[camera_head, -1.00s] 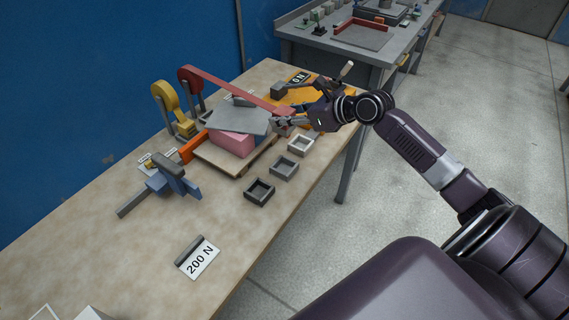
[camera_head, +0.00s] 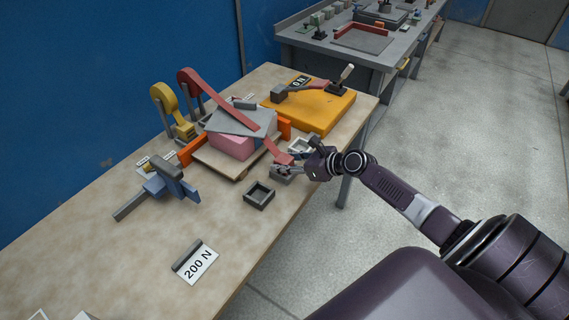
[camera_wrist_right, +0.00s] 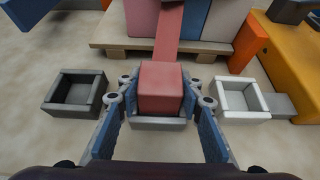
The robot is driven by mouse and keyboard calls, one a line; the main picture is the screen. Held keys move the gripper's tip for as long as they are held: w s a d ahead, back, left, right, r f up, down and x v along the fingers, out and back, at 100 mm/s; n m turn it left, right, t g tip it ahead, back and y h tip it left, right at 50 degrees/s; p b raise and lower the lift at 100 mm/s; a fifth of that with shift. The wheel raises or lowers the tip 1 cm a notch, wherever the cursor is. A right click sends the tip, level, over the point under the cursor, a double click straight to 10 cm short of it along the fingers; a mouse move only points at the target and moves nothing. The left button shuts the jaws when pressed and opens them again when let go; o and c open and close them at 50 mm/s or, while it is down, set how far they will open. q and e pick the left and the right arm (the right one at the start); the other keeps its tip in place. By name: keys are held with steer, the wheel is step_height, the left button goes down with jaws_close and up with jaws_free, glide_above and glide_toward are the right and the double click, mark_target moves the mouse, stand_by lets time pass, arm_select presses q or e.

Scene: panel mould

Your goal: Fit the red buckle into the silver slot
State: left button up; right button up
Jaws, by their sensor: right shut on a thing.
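The red buckle (camera_wrist_right: 160,82) is the block at the end of a red strap (camera_head: 232,102) that runs over a grey plate and a pink block. My right gripper (camera_head: 284,168) is shut on the buckle, one finger on each side in the right wrist view (camera_wrist_right: 160,105). The buckle is lined up with the middle square slot (camera_wrist_right: 158,123), a mid-grey one, and hides most of its opening. I cannot tell whether it is inside or just above. A dark grey slot (camera_wrist_right: 76,93) is on the left and a whitish slot (camera_wrist_right: 239,98) on the right, both empty.
A wooden pallet (camera_wrist_right: 110,42) carries the stacked blocks behind the slots. An orange-yellow base (camera_head: 325,110) with a lever stands at the back right. A blue clamp (camera_head: 170,180) and a "200 N" card (camera_head: 199,263) lie on the left.

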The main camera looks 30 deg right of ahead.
steer(key=o, duration=1.2)
steer(key=v, duration=1.2)
steer(key=s+d+f+n+g+h, duration=0.2)
steer(key=s+f+n, duration=0.25)
steer(key=f, duration=0.65)
steer(key=s+d+f+n+g+h, duration=0.1)
steer(key=s+f+n, duration=0.2)
steer(key=s+f, duration=0.5)
steer(key=s+d+f+n+g+h, duration=0.2)
steer(key=s+f+n, duration=0.15)
steer(key=f, duration=0.95)
steer(key=s+a+f+n+g, duration=0.3)
steer(key=s+a+f+n, duration=0.75)
steer(key=s+f, duration=0.35)
steer(key=s+a+f+n, duration=0.2)
steer(key=s+a+n, duration=0.2)
steer(key=s+a+f+n+g, duration=0.1)
steer(key=s+a+n, duration=0.3)
steer(key=s+a+f+n+g, duration=0.1)
steer(key=s+a+f+n, duration=0.1)
steer(key=s+a+n, duration=0.2)
steer(key=shift+s+a+f+n, duration=0.3)
steer(key=shift+a+n, duration=0.05)
